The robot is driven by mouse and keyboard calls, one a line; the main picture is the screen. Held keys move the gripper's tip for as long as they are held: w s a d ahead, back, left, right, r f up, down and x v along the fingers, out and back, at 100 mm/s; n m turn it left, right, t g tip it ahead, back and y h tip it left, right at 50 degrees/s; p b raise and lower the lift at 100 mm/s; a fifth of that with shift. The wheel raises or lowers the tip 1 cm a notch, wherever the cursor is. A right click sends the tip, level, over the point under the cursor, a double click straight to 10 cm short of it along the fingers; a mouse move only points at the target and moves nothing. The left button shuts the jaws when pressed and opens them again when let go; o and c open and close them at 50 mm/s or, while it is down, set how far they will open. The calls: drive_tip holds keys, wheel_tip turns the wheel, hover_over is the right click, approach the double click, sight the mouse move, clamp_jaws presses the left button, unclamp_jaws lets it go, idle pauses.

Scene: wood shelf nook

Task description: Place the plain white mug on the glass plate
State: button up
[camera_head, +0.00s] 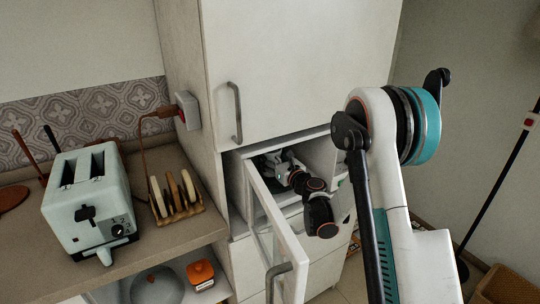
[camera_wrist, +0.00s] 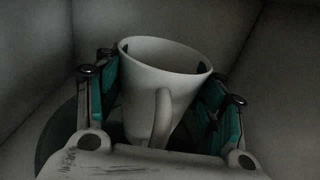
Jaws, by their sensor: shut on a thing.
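The plain white mug (camera_wrist: 140,92) shows in the wrist view, with its open rim up and its handle toward the camera. My gripper (camera_wrist: 165,97) is shut on the mug, with a teal-padded finger on each side. A dark greenish round shape (camera_wrist: 52,136), perhaps the glass plate, lies below and behind the mug; whether the mug's base touches it is hidden. In the head view my gripper (camera_head: 280,163) reaches into the open compartment (camera_head: 236,190) under the upper cabinet. The mug cannot be made out clearly there.
An open door or drawer front (camera_head: 270,232) stands left of my arm, close to it. A pale toaster (camera_head: 88,200) and a rack of toast (camera_head: 178,208) stand on the left counter.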

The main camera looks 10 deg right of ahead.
drive_tip(key=o, duration=1.6)
drive_tip(key=shift+c, duration=0.2)
drive_tip(key=shift+r, duration=0.1)
drive_tip(key=p+v, duration=0.1)
drive_tip(key=v, duration=1)
drive_tip(key=shift+s+p, duration=0.1)
drive_tip(key=shift+p, duration=0.25)
drive_tip(key=shift+s+d, duration=0.1)
drive_tip(key=shift+s, duration=0.35)
